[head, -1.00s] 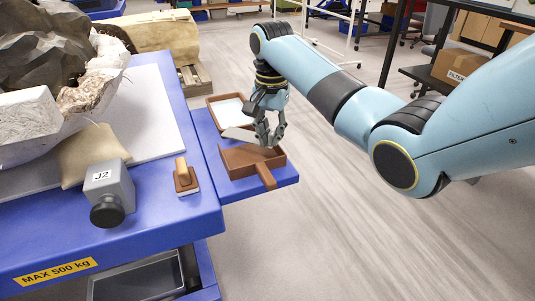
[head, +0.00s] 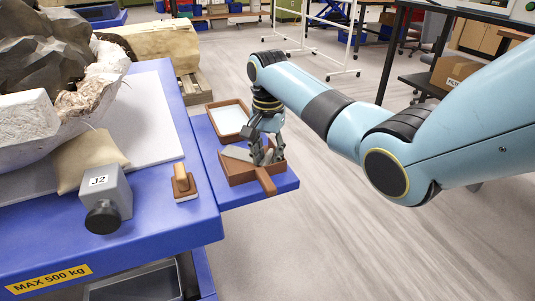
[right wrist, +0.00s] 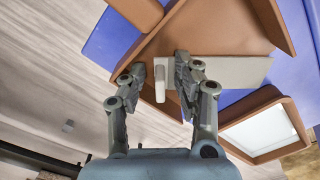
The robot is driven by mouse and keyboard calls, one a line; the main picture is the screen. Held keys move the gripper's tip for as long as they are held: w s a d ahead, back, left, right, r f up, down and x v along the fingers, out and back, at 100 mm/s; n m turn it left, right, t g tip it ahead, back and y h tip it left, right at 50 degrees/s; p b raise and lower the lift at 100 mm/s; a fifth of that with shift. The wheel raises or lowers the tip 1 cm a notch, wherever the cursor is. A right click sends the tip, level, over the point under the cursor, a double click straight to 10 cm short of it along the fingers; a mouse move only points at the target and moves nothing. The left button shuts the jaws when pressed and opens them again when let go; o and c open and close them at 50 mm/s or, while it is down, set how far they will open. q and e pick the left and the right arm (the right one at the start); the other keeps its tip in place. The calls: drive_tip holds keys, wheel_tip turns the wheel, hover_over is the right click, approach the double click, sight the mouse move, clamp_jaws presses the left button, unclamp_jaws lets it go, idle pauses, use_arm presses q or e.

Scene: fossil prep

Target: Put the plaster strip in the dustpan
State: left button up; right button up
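The plaster strip (head: 237,153) is a flat pale grey piece at the far left part of the brown dustpan (head: 238,176). In the right wrist view the strip (right wrist: 240,72) lies across the dustpan (right wrist: 215,30), and one end reaches past the dustpan's floor. A pale upright tab (right wrist: 160,84) at its other end stands between my right fingers. My right gripper (head: 266,158) is low over the dustpan with its fingers apart, and gaps show beside the tab. Whether the strip rests fully on the floor cannot be told. My left gripper is not in view.
A brown-framed tray (head: 228,119) with a pale inside stands behind the dustpan on the blue side shelf (head: 284,183). A brown block with a handle (head: 184,183) and a grey J2 device (head: 108,196) stand on the blue table (head: 160,225). Open floor lies right.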

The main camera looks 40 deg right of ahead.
drive_tip(key=shift+r, duration=0.1)
wheel_tip(320, 180, up, 12)
drive_tip(key=p, duration=0.2)
drive_tip(key=shift+p, duration=0.4)
idle(0.4)
